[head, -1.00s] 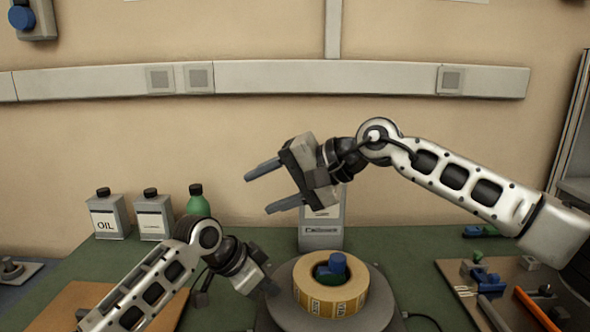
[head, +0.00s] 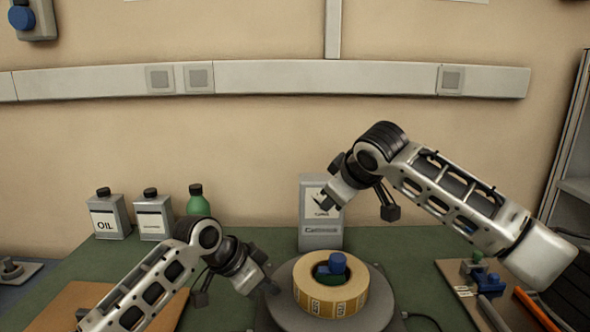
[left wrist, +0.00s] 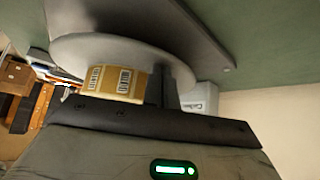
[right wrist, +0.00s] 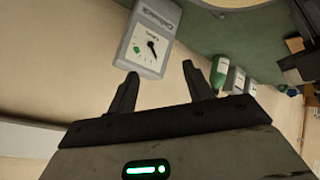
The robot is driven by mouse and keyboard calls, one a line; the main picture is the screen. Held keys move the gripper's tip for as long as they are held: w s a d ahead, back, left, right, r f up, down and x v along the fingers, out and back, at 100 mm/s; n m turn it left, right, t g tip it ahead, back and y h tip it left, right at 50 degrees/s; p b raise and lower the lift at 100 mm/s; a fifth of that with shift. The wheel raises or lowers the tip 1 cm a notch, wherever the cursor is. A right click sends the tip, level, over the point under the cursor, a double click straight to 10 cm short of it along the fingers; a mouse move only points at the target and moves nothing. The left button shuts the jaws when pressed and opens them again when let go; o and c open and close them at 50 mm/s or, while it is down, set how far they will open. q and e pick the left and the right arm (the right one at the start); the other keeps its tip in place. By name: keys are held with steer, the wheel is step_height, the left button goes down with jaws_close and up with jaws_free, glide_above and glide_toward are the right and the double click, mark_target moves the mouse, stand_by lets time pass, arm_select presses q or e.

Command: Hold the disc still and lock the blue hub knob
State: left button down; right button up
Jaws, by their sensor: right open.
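The grey disc (head: 282,308) lies flat on the bench, with a yellow-brown labelled tape roll (head: 340,302) on it. The blue hub knob (head: 337,263) stands in the roll's centre, above a green part. The roll (left wrist: 115,80) and disc (left wrist: 80,48) also show in the left wrist view; the knob is hidden there. My left gripper (head: 272,288) is at the disc's left rim. Its fingers (left wrist: 164,84) are together and overlap the rim; contact is unclear. My right gripper (head: 328,205) is open and empty, above and behind the knob; its fingers (right wrist: 160,70) are apart.
A grey box with a dial (head: 320,235) stands behind the disc. Oil cans (head: 107,218) and a green bottle (head: 197,203) stand at the back left. A tool board (head: 500,290) lies to the right. Green bench shows between them.

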mark_target(336, 260)
steer(key=s+f+m+g, duration=0.1)
steer(key=s, duration=0.1)
steer(key=s+f+m+g, duration=0.1)
steer(key=s+f+g, duration=0.1)
steer(key=s+f+m+g, duration=0.1)
steer(key=s+f+g, duration=0.1)
steer(key=s, duration=0.1)
steer(key=shift+a+m, duration=0.15)
steer(key=shift+m, duration=0.25)
steer(key=shift+f, duration=2)
steer(key=n, duration=0.2)
steer(key=n+g+y, duration=0.1)
steer(key=n, duration=0.2)
steer(key=shift+y, duration=0.3)
steer(key=n+g, duration=0.1)
steer(key=n, duration=0.1)
steer(key=n+g, duration=0.1)
steer(key=n, duration=0.1)
steer(key=shift+w+y, duration=0.1)
steer(key=shift+y, duration=0.2)
steer(key=n+g, duration=0.1)
steer(key=n, duration=0.4)
steer(key=shift+g, duration=0.4)
steer(key=n+g, duration=0.1)
steer(key=n, duration=0.3)
steer(key=shift+n+g, duration=0.4)
